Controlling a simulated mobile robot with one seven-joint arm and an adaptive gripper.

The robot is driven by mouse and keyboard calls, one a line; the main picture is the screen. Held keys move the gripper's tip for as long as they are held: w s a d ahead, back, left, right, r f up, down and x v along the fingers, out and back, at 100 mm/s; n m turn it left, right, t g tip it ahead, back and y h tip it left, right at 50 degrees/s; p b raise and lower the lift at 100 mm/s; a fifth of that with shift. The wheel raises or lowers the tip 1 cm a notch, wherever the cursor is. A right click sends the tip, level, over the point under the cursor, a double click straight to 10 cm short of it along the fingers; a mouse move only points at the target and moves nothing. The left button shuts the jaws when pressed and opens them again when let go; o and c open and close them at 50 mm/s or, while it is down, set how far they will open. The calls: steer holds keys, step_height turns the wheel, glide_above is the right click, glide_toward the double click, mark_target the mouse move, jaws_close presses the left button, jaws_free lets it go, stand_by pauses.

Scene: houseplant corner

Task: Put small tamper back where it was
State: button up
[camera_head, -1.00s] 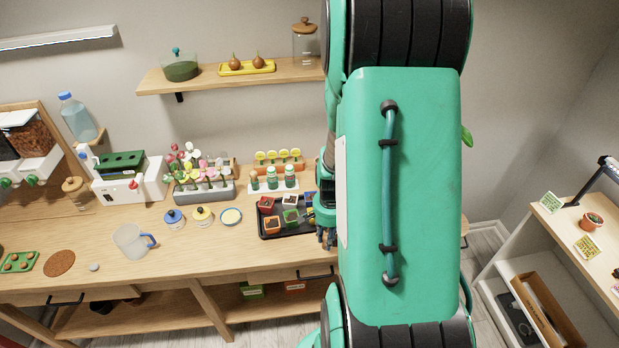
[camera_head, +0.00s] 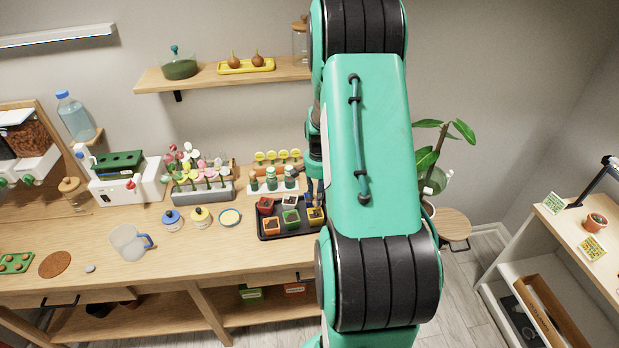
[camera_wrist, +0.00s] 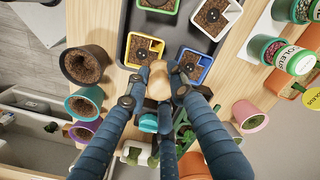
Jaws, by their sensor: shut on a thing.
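My gripper (camera_wrist: 160,92) is shut on a light wooden piece (camera_wrist: 158,78), which looks like the small tamper; the fingers hide much of it. In the wrist view it shows just beside the yellow pot (camera_wrist: 143,50) and the blue pot (camera_wrist: 188,66) at the end of the black tray (camera_wrist: 112,48). I cannot tell whether it touches anything below. In the head view my gripper (camera_head: 313,188) is over the right end of the tray, mostly hidden by my arm.
Seed jars (camera_wrist: 296,60) stand at the right. In the head view, the table (camera_head: 195,255) has clear space along its front edge.

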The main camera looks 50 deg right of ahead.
steer(key=shift+w+d+f+b, duration=0.35)
steer(key=shift+w+d+f, duration=0.05)
steer(key=shift+w+d, duration=1.75)
steer(key=shift+w+d+f+b, duration=0.4)
steer(key=shift+w+d, duration=1.75)
steer(key=shift+d, duration=0.05)
steer(key=shift+w+d+f+b, duration=0.35)
steer(key=shift+w+d+f, duration=0.05)
steer(key=shift+w+d, duration=1.75)
steer(key=shift+f+b, duration=1.25)
steer(key=shift+f, duration=1.05)
steer(key=shift+f, duration=0.2)
steer(key=o, duration=1.1)
steer(key=shift+c, duration=0.2)
